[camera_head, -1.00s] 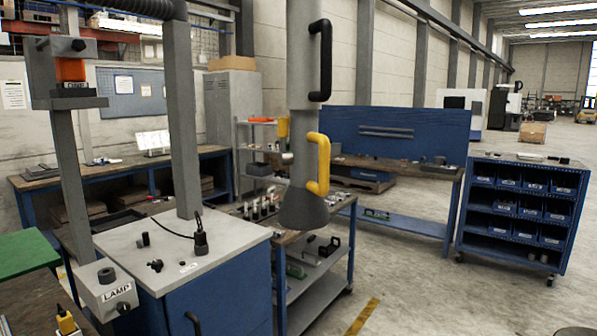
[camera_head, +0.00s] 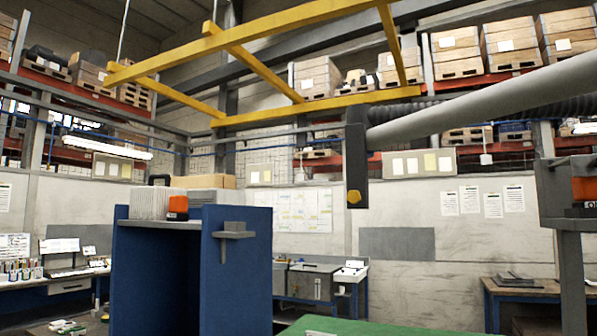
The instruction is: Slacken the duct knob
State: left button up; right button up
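A long grey tube (camera_head: 480,104) with a dark ribbed hose behind it slants in from the upper right. Its left end meets a dark upright bracket (camera_head: 356,145). A small yellow knob (camera_head: 354,196) sits at the bottom of this bracket; I cannot tell for sure that it is the duct knob. The hanging duct pipe with black and yellow handles, seen earlier, is out of view now. Neither of my grippers shows.
A blue cabinet (camera_head: 188,270) with an orange box (camera_head: 178,206) on top stands left of centre. A green tabletop (camera_head: 380,328) is at the bottom. A grey post (camera_head: 572,270) stands at right. A yellow overhead frame (camera_head: 320,108) spans above.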

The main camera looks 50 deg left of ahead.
aim_at(353, 196)
jog(key=u, duration=1.15)
jog(key=i+l, duration=0.45)
jog(key=j+u, duration=0.05)
